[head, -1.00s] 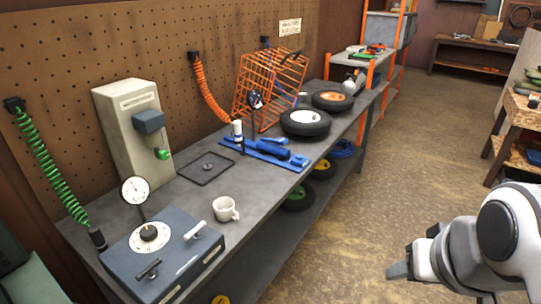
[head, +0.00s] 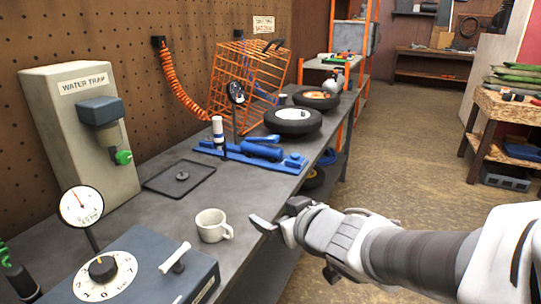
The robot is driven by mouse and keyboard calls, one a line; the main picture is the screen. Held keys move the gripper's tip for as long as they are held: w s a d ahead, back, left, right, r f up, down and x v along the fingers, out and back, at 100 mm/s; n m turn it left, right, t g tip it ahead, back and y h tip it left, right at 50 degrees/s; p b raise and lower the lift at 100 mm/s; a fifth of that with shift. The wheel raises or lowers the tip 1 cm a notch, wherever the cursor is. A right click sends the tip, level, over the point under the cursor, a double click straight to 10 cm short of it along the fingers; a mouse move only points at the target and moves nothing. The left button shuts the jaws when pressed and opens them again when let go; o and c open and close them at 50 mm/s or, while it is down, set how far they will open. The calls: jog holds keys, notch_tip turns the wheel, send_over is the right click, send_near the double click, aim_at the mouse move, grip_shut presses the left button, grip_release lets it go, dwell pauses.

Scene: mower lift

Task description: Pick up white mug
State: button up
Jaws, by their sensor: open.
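The white mug (head: 211,226) stands upright on the grey workbench (head: 165,222), near its front edge, with its handle toward the right. My gripper (head: 274,243) is at the bench's front edge, to the right of the mug and apart from it. One finger shows over the bench edge and another part hangs lower by the wrist. The gripper is open and nothing shows between the fingers.
A blue-grey gauge box (head: 135,268) with a dial stands just in front of the mug. Behind it lie a flat dark tray (head: 180,177) and a blue tool stand (head: 250,157). The bench around the mug is clear.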

jog(key=s+a+f+n+g+y+b, duration=0.1)
jog(key=a+f+n+g+y, duration=0.1)
jog(key=a+f+y, duration=0.3)
jog(key=h+p, duration=0.1)
jog(key=h, duration=0.1)
send_near(206, 217)
jog(key=shift+w+a, duration=0.3)
jog(key=shift+a, duration=0.05)
jog(key=x, duration=0.2)
jog(key=b+x, duration=0.1)
jog(key=x, duration=0.1)
jog(key=shift+f+b, duration=0.3)
jog(key=shift+f, duration=0.2)
jog(key=shift+w+a+t, duration=0.25)
jog(key=shift+a+t, duration=0.05)
jog(key=c, duration=1.2)
jog(key=shift+o, duration=0.2)
jog(key=shift+r, duration=0.1)
